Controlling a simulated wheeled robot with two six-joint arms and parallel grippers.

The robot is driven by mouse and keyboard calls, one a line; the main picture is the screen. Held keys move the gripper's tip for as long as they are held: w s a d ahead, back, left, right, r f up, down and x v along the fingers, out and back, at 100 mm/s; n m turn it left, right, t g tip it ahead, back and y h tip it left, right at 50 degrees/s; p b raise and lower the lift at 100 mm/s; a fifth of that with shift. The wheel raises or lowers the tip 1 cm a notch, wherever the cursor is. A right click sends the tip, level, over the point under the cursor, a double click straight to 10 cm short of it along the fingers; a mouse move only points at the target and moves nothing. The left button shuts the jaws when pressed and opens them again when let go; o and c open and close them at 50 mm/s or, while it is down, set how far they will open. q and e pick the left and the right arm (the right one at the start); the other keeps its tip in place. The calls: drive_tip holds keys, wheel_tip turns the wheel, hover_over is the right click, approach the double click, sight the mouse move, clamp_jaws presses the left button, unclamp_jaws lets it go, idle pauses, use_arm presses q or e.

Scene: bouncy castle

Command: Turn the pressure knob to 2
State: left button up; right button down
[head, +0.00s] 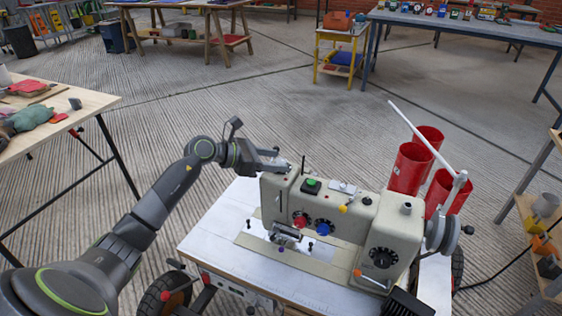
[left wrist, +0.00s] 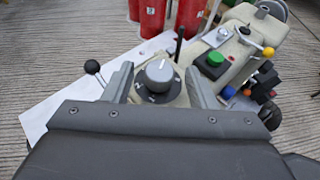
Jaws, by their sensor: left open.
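A grey round knob (left wrist: 158,73) with a white mark sits on a dark dial plate in the left wrist view. I take it as the pressure knob; its numbers are too small to read. My left gripper is open, with one finger on each side of the knob, and I cannot tell whether they touch it. In the head view my left gripper (head: 274,161) is at the upper left end of the cream sewing machine (head: 345,210), and the knob is hidden there. My right gripper is not in view.
The machine stands on a white-topped wheeled table (head: 210,237). Its front has a red knob (head: 301,220), a blue knob (head: 323,227) and a black dial (head: 383,257). A green button (left wrist: 214,58) and a black-ball lever (left wrist: 92,67) are near the gripper. Red spools (head: 409,168) stand behind.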

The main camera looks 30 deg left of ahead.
use_arm(q)
drive_tip(key=shift+x, duration=1.4)
drive_tip(key=shift+c, duration=0.2)
drive_tip(key=c, duration=0.9)
